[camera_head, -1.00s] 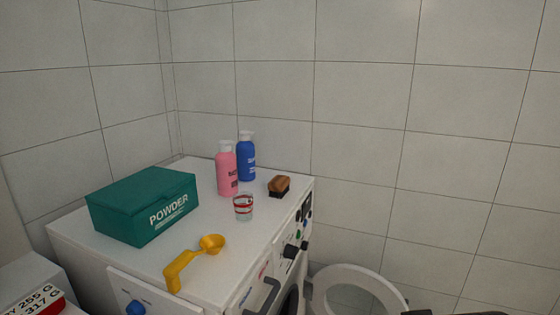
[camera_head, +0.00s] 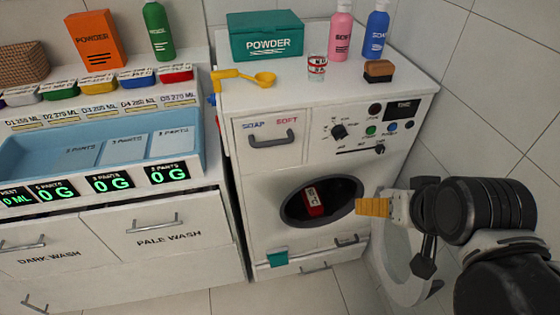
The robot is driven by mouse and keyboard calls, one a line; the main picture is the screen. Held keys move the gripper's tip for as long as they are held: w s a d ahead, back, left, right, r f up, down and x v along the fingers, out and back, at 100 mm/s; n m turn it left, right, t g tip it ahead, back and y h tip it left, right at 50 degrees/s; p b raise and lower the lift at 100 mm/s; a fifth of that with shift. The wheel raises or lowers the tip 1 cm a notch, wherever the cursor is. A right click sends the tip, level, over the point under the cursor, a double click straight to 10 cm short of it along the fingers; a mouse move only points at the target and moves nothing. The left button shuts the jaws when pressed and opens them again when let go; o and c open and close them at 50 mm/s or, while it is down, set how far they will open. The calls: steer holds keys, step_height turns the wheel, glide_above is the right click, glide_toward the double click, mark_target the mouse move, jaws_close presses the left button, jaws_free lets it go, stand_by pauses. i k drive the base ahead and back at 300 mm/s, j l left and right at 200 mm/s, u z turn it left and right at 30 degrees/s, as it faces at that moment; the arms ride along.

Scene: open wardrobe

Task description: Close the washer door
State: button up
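The white washer (camera_head: 270,188) stands in the middle of the head view with its round opening uncovered. The washer door (camera_head: 378,268), a white ring, is swung open to the right of the opening, partly hidden behind my arm. My gripper (camera_head: 374,207) reaches in from the right, with yellow finger pads pointing left near the right rim of the opening and above the door. I cannot tell whether it touches the washer or the door. Its finger spacing is unclear from this angle. A red item with a white label (camera_head: 313,202) lies inside the dark drum.
A counter with a blue tray (camera_head: 90,150) and drawers stands left. On the washer are a green powder box (camera_head: 265,38), yellow scoop (camera_head: 245,77), glass (camera_head: 317,67), pink bottle (camera_head: 340,35), blue bottle (camera_head: 375,35) and brush (camera_head: 379,71). A tiled wall (camera_head: 490,90) bounds the right.

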mark_target(415, 289)
steer(key=l+u, duration=0.25)
steer(key=k+l+u, duration=0.15)
steer(key=l+u, duration=0.15)
steer(key=l, duration=0.15)
steer(key=k+j+z, duration=0.15)
steer(key=k+j, duration=0.65)
